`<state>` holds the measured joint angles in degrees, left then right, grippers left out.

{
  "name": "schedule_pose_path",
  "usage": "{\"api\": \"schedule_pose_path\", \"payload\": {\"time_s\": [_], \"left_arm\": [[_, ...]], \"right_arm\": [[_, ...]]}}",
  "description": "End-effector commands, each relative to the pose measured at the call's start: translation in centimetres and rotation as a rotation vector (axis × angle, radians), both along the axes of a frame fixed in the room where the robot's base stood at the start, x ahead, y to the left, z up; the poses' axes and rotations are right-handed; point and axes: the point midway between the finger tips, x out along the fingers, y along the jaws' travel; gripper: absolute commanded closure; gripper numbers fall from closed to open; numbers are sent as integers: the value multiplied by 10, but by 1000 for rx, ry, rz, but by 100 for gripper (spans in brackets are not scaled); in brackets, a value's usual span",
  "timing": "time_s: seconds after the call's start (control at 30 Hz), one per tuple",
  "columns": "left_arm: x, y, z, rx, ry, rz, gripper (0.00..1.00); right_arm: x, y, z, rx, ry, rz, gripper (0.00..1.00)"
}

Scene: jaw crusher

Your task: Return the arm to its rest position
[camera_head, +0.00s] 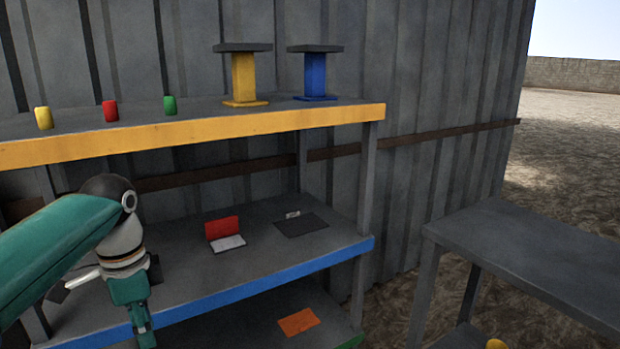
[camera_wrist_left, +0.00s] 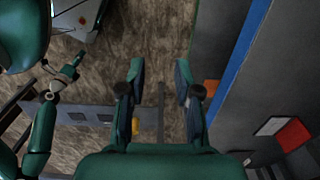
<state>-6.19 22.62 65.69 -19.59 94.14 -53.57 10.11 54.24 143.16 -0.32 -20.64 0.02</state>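My left gripper (camera_head: 142,325) hangs down in front of the shelf's blue-edged middle board in the head view, at the end of my teal left arm (camera_head: 55,245). In the left wrist view its two fingers (camera_wrist_left: 160,82) are spread apart with only ground visible between them, so it is open and empty. My right arm (camera_wrist_left: 42,130) shows at the left of the wrist view, with its gripper (camera_wrist_left: 70,66) small and dark; I cannot tell whether that is open. The right arm does not show in the head view.
The shelf's top board (camera_head: 200,133) bears yellow, red and green cylinders and two pedestals. The blue-edged board (camera_head: 270,285) bears a red-and-white item (camera_head: 224,232) and a dark plate (camera_head: 301,225). An orange sheet (camera_head: 298,321) lies below. A grey table (camera_head: 530,250) stands right.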

Motion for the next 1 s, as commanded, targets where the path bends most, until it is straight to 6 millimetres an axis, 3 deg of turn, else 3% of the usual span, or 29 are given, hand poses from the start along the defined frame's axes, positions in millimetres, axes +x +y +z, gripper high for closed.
{"api": "schedule_pose_path", "payload": {"time_s": [0.27,0.57,0.67,0.77,0.87,1.0], "left_arm": [[14,-10,-45,-24,2,44,67],[28,-35,-128,-80,5,138,67],[28,-48,-169,-113,13,194,67],[19,-67,-224,-157,30,279,67],[-2,-89,-287,-213,54,409,67],[-50,-116,-363,-280,94,633,67]], "right_arm": [[0,0,0,0,-1,0,60],[0,0,0,0,0,0,60],[0,0,0,0,0,0,60],[0,0,0,0,0,0,60],[0,0,0,0,0,0,60],[0,0,0,0,0,0,60]]}}
